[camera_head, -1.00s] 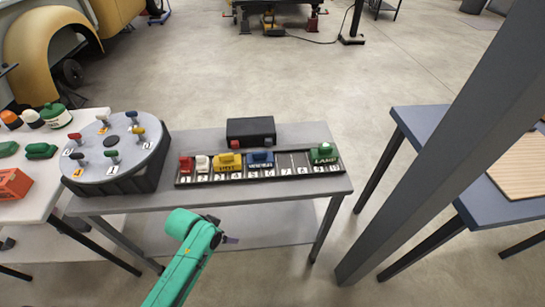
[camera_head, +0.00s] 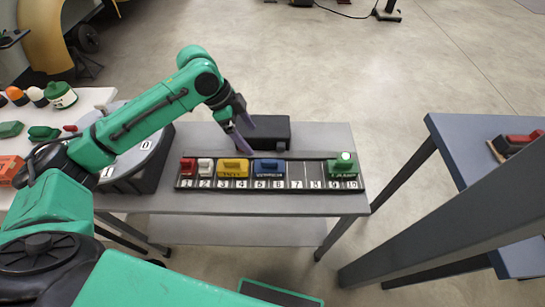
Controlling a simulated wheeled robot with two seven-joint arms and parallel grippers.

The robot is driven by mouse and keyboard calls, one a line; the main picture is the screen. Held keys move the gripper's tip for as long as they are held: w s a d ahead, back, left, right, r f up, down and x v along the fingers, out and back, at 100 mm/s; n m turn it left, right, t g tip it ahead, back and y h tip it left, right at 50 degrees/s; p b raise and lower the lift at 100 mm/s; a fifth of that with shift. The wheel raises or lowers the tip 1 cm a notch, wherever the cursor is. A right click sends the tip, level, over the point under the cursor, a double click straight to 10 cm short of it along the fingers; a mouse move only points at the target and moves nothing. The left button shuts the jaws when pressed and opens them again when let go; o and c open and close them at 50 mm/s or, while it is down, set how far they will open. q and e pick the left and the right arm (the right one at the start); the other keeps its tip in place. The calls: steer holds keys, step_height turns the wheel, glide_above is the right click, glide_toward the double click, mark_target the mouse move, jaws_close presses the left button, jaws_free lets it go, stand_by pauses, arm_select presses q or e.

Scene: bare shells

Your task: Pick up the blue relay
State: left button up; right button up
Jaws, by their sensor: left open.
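The blue relay (camera_head: 268,168) sits in the numbered rail (camera_head: 301,183) on the grey table, around slots 5 and 6. It is between the yellow relay (camera_head: 233,169) and empty slots. My left gripper (camera_head: 246,138) is open and empty. Its fingers point down behind the rail, above and to the left of the blue relay in the picture, apart from it. My right gripper is not in view.
Red (camera_head: 188,167) and white (camera_head: 206,167) relays fill the rail's left end, and a green one (camera_head: 342,166) its right end. A black box (camera_head: 270,132) stands behind the rail. The round dial stand (camera_head: 158,165) is partly hidden by my left arm.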

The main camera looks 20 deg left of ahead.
arm_select(q)
steer(key=p, duration=0.1)
glide_above(267, 160)
steer(key=s+a, duration=0.1)
steer(key=a, duration=0.1)
step_height(267, 160, down, 5)
steer(key=shift+s+f, duration=0.1)
steer(key=x, duration=0.2)
steer(key=p+x, duration=0.1)
steer(key=x, duration=0.3)
steer(key=shift+w+d+f+p, duration=0.2)
steer(key=shift+w+p, duration=0.15)
steer(key=shift+p, duration=0.05)
steer(key=shift+d+f, duration=0.1)
steer(key=shift+f, duration=0.05)
jaws_close()
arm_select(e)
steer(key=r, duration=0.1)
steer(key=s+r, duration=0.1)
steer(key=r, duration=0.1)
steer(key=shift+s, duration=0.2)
